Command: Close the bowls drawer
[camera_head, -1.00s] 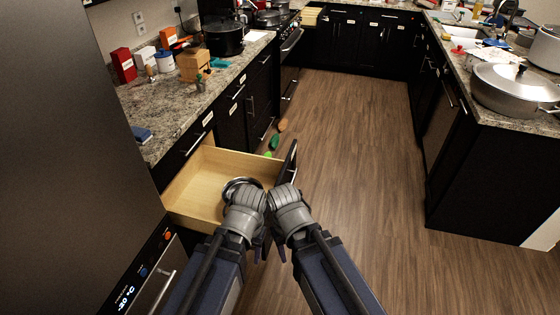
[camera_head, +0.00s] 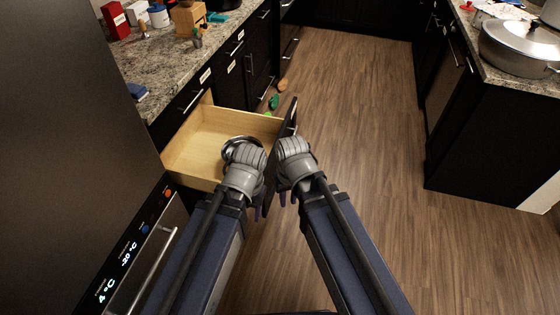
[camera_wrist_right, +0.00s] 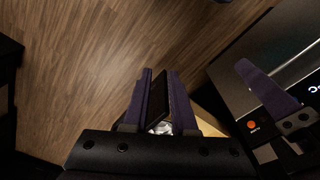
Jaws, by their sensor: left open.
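The bowls drawer (camera_head: 205,135) stands pulled out at the left, showing its pale wooden inside. Its dark front panel (camera_head: 290,118) faces the aisle. A shiny metal bowl (camera_head: 228,148) lies in the drawer, partly hidden by my left arm. My left gripper (camera_head: 262,206) is open at the drawer's near front corner. My right gripper (camera_head: 288,196) is beside it, on the aisle side of the front. In the right wrist view its purple fingers (camera_wrist_right: 166,100) flank a narrow dark strip, perhaps the front panel's edge; whether they grip it is unclear. The drawer handle is hidden.
A granite counter (camera_head: 165,60) with jars and boxes runs above the drawer. An appliance with a lit display (camera_head: 125,260) stands near left. Several small coloured items (camera_head: 274,102) lie on the floor beyond the drawer. The wooden floor (camera_head: 360,130) to the right is clear.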

